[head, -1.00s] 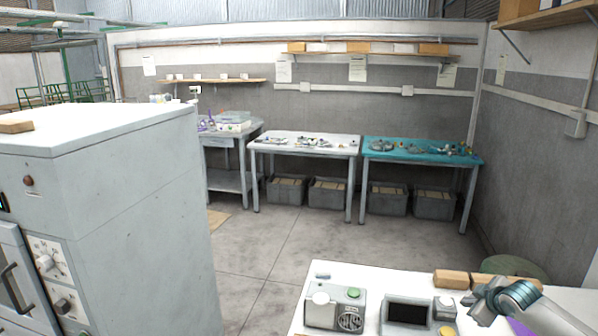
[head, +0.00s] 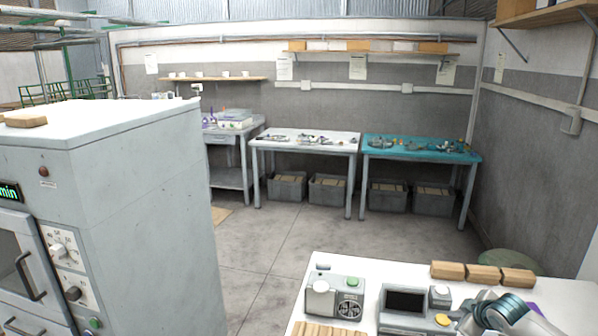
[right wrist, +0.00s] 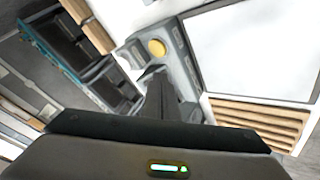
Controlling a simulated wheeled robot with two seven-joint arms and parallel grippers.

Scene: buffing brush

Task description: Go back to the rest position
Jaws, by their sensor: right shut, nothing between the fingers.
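My right gripper (right wrist: 162,98) is shut and empty in the right wrist view. Its dark fingers meet over the edge of a grey device with a yellow button (right wrist: 156,48); I cannot tell whether they touch it. In the head view my right arm comes in at the lower right, over the white bench (head: 385,268) beside a grey device with a dark screen (head: 405,300). My left gripper is not in view.
Wooden blocks (head: 483,273) line the bench's back edge. A grey device with a green button (head: 335,299) stands left of the screen device, with ribbed wood (head: 325,331) in front. A tall grey cabinet (head: 140,210) stands at left. Open floor (head: 265,245) lies between.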

